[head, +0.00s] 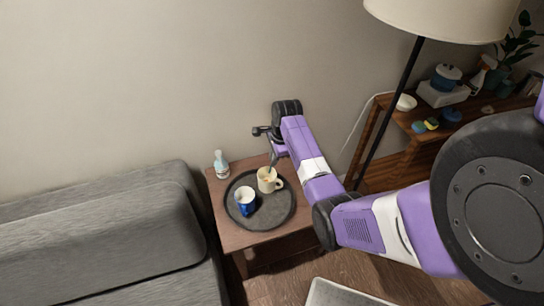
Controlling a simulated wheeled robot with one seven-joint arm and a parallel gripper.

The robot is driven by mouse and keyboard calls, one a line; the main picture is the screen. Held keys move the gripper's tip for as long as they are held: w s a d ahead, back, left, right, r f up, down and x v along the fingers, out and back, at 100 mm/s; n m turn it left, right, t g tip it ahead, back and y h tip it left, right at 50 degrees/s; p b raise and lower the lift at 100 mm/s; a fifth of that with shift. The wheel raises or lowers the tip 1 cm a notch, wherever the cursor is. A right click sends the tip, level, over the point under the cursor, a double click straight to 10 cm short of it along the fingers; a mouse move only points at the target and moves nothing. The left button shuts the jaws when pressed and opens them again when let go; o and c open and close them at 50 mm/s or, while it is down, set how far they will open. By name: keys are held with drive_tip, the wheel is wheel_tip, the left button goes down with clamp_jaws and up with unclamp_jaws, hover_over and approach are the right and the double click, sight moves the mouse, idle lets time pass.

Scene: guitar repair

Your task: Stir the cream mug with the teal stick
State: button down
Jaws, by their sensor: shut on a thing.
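The cream mug (266,185) stands upright on a round dark tray (277,219) on a small wooden side table. Its handle points right. My gripper (272,158) is just above the mug, pointing down, and is shut on a thin stick (267,171) whose lower end appears to be inside the mug's opening. The stick is small here, its teal colour is hard to make out, and its lower tip is hidden in the mug.
A blue and white cup (246,203) stands on the tray, left of the cream mug. A small bottle (221,166) stands at the table's back left corner. A grey sofa (100,235) is left, a floor lamp (400,100) and shelf (465,108) right.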

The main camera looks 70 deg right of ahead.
sight(270, 171)
drive_tip(key=shift+s+f, duration=0.15)
drive_tip(key=shift+f, duration=0.35)
drive_tip(key=shift+w+d+f+b, duration=0.1)
drive_tip(key=shift+w+f+b, duration=0.2)
drive_tip(key=shift+f+b, duration=0.95)
drive_tip(key=shift+w+d+f+b, duration=0.1)
drive_tip(key=shift+w+f+b, duration=0.2)
drive_tip(key=shift+f+b, duration=1)
drive_tip(key=shift+w+d+f+b, duration=0.1)
drive_tip(key=shift+w+f+b, duration=0.2)
drive_tip(key=shift+f+b, duration=0.95)
drive_tip(key=shift+f+p, duration=0.45)
drive_tip(key=shift+p, duration=0.05)
